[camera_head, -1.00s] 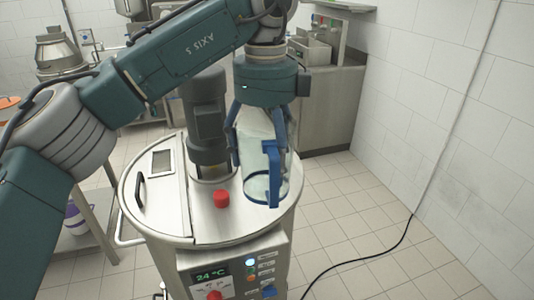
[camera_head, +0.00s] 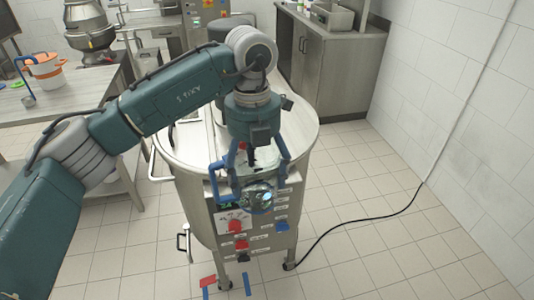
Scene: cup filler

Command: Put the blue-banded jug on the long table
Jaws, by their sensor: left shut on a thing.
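My left gripper (camera_head: 252,178) is shut on a clear jug with blue parts (camera_head: 262,200). It holds the jug in front of the round steel machine (camera_head: 298,122), above the floor. The gripper and arm hide much of the jug, and its band is hard to make out. A long table (camera_head: 75,103) with a pale top stands at the left, apart from the jug. My right gripper is not in view.
An orange-and-white pot (camera_head: 44,70) and a ladle (camera_head: 28,98) are on the long table. A steel cabinet (camera_head: 325,65) stands at the back right. A black cable (camera_head: 360,235) crosses the open tiled floor at right.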

